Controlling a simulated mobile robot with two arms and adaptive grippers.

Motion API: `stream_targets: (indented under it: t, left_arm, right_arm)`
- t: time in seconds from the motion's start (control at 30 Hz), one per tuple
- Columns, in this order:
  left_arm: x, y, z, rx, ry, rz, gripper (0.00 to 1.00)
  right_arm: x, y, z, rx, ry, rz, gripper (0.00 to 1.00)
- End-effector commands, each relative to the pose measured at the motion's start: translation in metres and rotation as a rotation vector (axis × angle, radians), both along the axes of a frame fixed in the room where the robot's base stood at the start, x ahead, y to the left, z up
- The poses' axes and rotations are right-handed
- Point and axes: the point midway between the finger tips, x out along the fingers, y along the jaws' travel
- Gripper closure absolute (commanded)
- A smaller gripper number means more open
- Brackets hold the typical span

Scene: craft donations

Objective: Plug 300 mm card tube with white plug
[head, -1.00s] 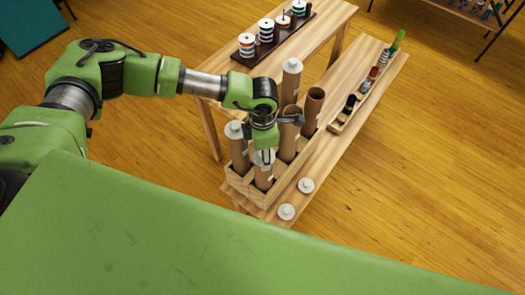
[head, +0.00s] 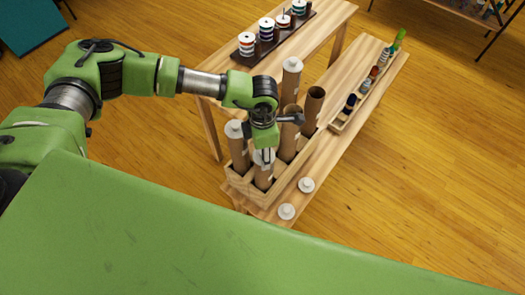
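Several brown card tubes stand upright in a wooden crate (head: 233,184) on the low bench. A left tube (head: 240,155) and a tall back tube (head: 291,84) carry white plugs. A right tube (head: 314,104) shows an open top, and a middle tube (head: 289,142) shows a dark top edge. My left gripper (head: 266,158) points down at the top of the front tube (head: 263,179). A bit of white (head: 257,158), perhaps a plug, shows beside its fingers. Whether they grip it is unclear. Two white plugs (head: 306,185) (head: 286,211) lie on the bench. My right gripper is out of view.
A narrow wooden tray (head: 337,128) with small bottles lies along the bench's far right part. Another table (head: 326,22) behind holds a dark rack (head: 248,63) of thread spools.

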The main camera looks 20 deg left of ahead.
Motion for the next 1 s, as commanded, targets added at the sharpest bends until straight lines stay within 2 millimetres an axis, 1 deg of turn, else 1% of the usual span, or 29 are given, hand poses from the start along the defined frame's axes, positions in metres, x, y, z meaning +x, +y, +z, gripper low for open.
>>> stream_targets:
  t: [0.4,1.0]
  left_arm:
    - [0.0005,-0.0005,-0.0007,-0.001,-0.001,0.001,0.64]
    - [0.0003,-0.0003,0.0016,0.000,0.000,0.000,0.64]
  right_arm:
    - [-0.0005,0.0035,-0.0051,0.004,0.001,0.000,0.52]
    - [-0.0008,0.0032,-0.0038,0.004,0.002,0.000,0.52]
